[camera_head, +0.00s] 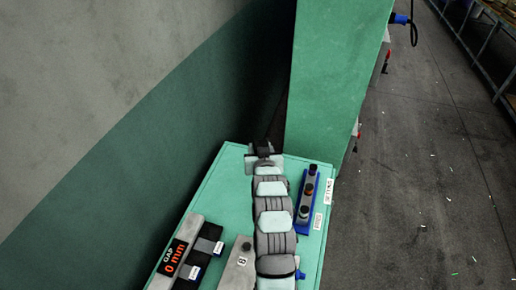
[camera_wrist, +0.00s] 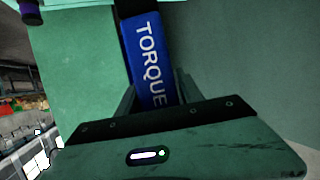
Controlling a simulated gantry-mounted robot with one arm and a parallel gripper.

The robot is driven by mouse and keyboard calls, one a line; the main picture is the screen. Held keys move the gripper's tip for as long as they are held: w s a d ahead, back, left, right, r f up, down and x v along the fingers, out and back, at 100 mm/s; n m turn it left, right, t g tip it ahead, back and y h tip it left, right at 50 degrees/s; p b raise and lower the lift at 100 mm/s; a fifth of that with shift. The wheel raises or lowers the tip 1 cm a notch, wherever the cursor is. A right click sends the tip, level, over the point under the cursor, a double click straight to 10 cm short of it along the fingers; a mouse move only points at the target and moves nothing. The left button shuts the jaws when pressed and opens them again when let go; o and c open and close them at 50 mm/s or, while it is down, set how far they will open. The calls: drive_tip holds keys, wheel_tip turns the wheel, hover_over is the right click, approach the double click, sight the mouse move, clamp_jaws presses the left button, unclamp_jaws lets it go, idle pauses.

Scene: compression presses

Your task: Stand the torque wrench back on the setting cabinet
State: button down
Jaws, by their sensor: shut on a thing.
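The torque wrench (camera_wrist: 152,58) shows in the wrist view as a blue bar lettered TORQUE, with dark edges; its ends are not clearly seen. My gripper (camera_wrist: 157,92) is shut on it, with a finger on each side. In the head view my gripper (camera_head: 264,152) is over the far part of the green setting cabinet (camera_head: 226,187). There I cannot make out the wrench or tell whether it touches the cabinet top.
On the cabinet, a gap display reading 0 mm (camera_head: 175,258) is at left, a grey block marked 8 (camera_head: 240,262) near the middle, and a blue-based button strip (camera_head: 308,200) at right. A green column (camera_head: 335,80) stands behind. The grey floor (camera_head: 430,200) at right is open.

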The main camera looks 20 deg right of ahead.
wheel_tip(320, 180, down, 14)
idle(0.6)
drive_tip(key=shift+w, duration=0.1)
drive_tip(key=c, duration=0.8)
unclamp_jaws()
drive_tip(key=shift+f, duration=0.1)
drive_tip(key=shift+o, duration=0.2)
drive_tip(key=v, duration=1.2)
